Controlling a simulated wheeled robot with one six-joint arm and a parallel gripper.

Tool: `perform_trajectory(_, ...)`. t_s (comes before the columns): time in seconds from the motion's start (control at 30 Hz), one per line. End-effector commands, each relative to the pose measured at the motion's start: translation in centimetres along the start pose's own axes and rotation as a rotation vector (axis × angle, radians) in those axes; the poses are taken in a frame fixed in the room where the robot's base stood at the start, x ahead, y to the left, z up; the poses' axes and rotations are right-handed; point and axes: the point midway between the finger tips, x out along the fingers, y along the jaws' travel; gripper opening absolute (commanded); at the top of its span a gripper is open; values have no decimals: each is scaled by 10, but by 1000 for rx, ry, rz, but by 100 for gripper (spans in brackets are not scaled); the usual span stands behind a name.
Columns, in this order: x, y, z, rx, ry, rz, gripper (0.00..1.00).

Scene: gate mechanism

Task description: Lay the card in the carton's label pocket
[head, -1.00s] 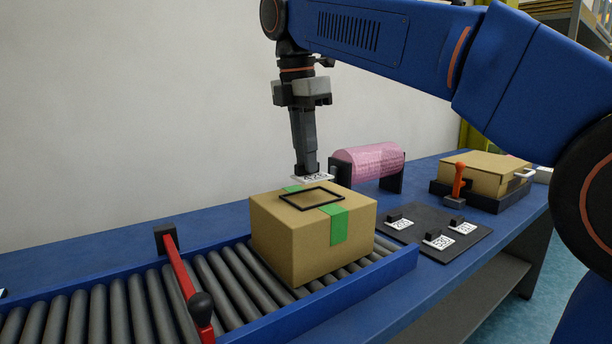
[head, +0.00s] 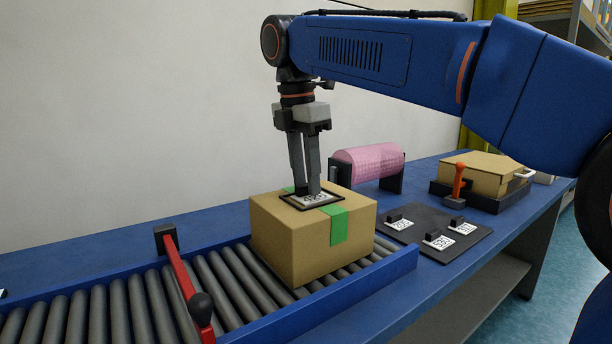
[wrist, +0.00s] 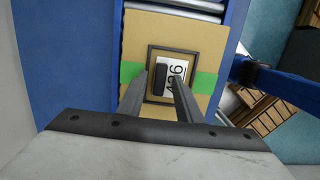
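The carton (head: 285,240) is a closed brown box with green tape, standing on the roller conveyor. The label pocket is a black rectangular frame (wrist: 150,55) on its top. The white card (wrist: 176,70), with a printed number and a black grip tab (wrist: 160,78), lies flat within the frame, as far as I can see. My gripper (head: 306,192) points down over the card. Its fingers (wrist: 160,97) are spread apart on either side of the tab, with gaps visible in the wrist view. The fingers hide part of the card and the frame's near side.
A dark mat (head: 425,243) at right holds several other tabbed cards. A pink roll (head: 368,162) on a stand is behind the carton. A red lever bar (head: 181,275) with a black knob crosses the conveyor at left. Another box (head: 480,172) sits farther right.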

Motion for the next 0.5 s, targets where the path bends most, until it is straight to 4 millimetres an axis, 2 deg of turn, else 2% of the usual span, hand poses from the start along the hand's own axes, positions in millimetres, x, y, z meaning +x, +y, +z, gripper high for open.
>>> perform_trajectory(0.27, -6, 0, 0, 0, 0, 1, 32)
perform_trajectory(0.5, -40, 2, 0, 0, 0, 3, 32)
